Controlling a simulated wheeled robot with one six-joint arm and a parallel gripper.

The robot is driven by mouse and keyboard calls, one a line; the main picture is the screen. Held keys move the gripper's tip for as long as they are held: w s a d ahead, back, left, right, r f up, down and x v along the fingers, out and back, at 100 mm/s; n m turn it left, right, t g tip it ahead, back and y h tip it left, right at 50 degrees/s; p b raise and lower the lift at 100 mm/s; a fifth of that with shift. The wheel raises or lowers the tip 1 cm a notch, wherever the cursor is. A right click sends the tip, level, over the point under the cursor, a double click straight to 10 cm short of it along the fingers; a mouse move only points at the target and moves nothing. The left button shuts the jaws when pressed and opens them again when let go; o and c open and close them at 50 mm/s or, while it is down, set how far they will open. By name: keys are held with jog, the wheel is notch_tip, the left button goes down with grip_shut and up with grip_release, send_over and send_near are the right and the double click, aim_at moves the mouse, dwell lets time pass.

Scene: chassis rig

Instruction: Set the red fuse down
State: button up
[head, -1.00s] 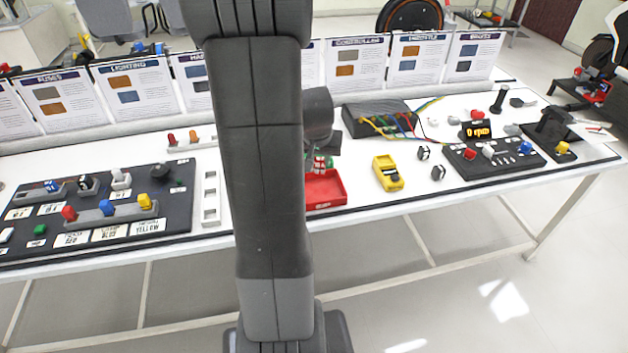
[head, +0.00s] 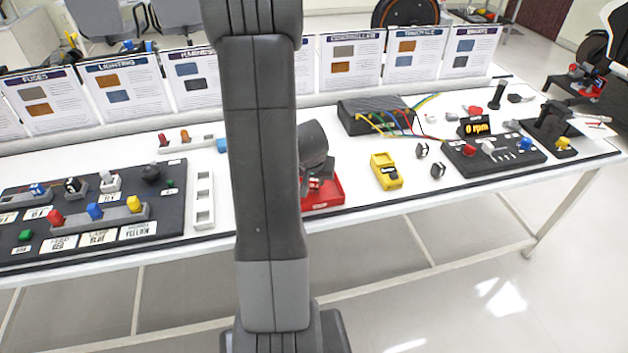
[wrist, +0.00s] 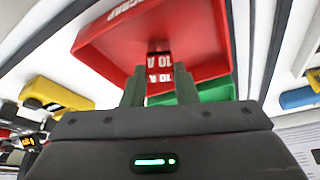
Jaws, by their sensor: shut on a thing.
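The red fuse (wrist: 159,62), marked 10 A in white, is between the two fingers of my gripper (wrist: 159,88) in the wrist view. The fingers are shut on it. Behind it is a red tray (wrist: 205,25) with white lettering on its rim. The fuse is over or inside the tray; I cannot tell whether it touches the floor. In the head view the red tray (head: 334,192) stands near the bench's front edge. My wrist hides part of it, and my gripper (head: 313,190) is low at the tray.
A green thing (wrist: 217,91) shows by the right finger, partly hidden. A yellow meter (head: 386,171) stands right of the tray, with two small black-and-white pieces beyond. A white slotted rack (head: 204,200) and a dark fuse board (head: 160,215) are left. Bench behind the meter holds a wired black box (head: 350,122).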

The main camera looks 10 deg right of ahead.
jog(key=shift+f, duration=0.2)
jog(key=o, duration=0.9)
jog(key=shift+r, duration=0.1)
jog(key=shift+o, duration=0.2)
jog(key=shift+r, duration=0.1)
jog(key=shift+r, duration=0.3)
jog(key=p+v, duration=0.2)
jog(key=v, duration=0.9)
jog(key=shift+s+r, duration=0.2)
jog(key=shift+o, duration=0.4)
jog(key=shift+a, duration=0.1)
